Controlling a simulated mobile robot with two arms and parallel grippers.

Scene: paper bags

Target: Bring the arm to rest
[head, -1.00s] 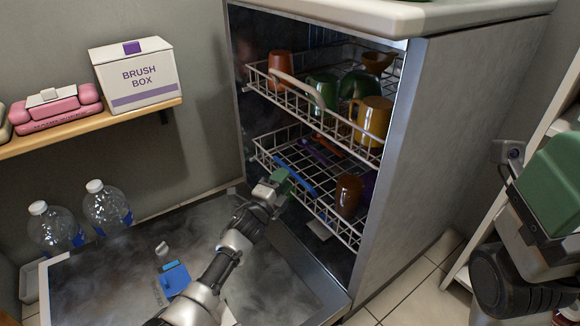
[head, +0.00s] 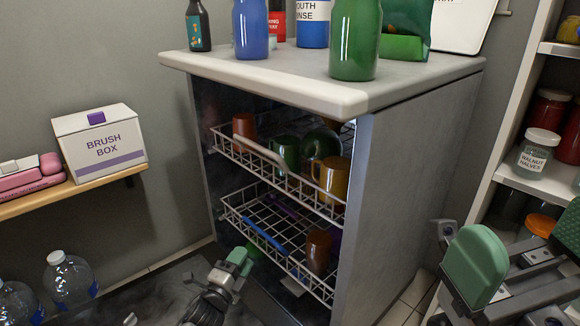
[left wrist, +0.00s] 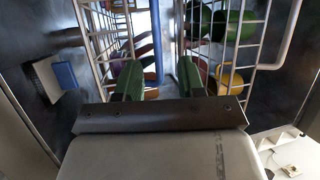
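My left gripper (head: 246,257) is low in front of the dishwasher's lower rack (head: 268,228). In the left wrist view its two green fingers (left wrist: 160,78) stand apart with nothing held between them. A blue utensil (left wrist: 158,35) shows beyond the gap; in the head view the blue utensil (head: 265,236) lies in the lower rack. My right gripper (head: 522,250) is at the right edge of the head view. Its green pads are apart with no object seen between them.
The upper rack (head: 240,158) holds several mugs, and a brown cup (head: 318,248) sits in the lower one. Bottles stand on the counter (head: 300,80). A jar shelf (head: 540,187) is behind my right gripper. A brush box (head: 100,145) is at left.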

